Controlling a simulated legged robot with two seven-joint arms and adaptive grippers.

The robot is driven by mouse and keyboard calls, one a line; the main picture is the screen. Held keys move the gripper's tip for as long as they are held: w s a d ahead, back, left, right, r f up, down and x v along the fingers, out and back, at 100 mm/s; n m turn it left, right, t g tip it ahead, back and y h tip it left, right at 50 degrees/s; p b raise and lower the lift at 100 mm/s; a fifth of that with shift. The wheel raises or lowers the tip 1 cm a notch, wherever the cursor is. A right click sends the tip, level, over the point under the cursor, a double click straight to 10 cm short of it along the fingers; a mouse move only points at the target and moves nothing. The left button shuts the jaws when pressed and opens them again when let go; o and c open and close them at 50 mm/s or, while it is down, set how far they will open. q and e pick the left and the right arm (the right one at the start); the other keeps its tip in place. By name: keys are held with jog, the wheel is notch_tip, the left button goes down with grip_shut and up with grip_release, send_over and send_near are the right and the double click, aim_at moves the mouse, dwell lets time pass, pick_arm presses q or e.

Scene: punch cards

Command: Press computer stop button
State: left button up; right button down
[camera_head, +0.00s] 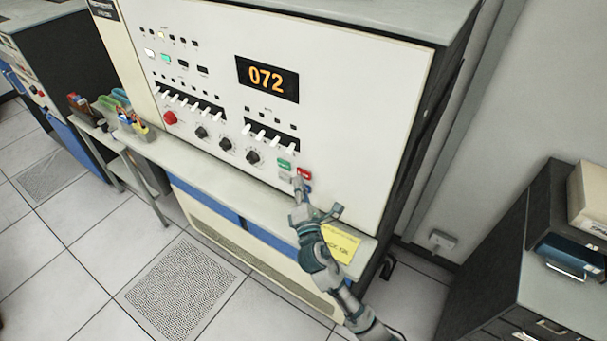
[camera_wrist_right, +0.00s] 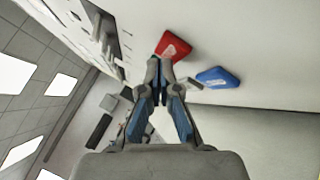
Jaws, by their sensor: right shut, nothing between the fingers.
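The computer panel (camera_head: 330,100) is white, with an orange "072" display (camera_head: 267,79). Near its lower right are a green button (camera_head: 284,164), a red button (camera_head: 304,173) and a white button (camera_head: 285,176). In the right wrist view the red button (camera_wrist_right: 172,47) and a blue button (camera_wrist_right: 217,77) stand out from the panel. My right gripper (camera_head: 298,183) is shut and empty at these buttons, and its fingertips (camera_wrist_right: 155,64) overlap the red button's lower edge in the wrist view. I cannot tell whether they touch it. The blue button is mostly hidden in the head view. My left gripper is out of view.
A ledge (camera_head: 205,160) runs below the panel, with a yellow note (camera_head: 340,244) under my right arm. Knobs, switches and a round red knob (camera_head: 170,118) lie left of the buttons. A dark cabinet (camera_head: 520,290) stands at right. Tiled floor is free in front.

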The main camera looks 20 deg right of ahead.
jog(key=shift+d, duration=0.2)
jog(key=shift+w+a+r, duration=0.15)
jog(key=shift+a, duration=0.1)
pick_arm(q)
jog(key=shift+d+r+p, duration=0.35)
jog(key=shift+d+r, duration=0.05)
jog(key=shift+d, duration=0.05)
pick_arm(e)
jog(key=shift+w+d, duration=0.15)
jog(key=shift+w, duration=0.05)
dwell(0.9)
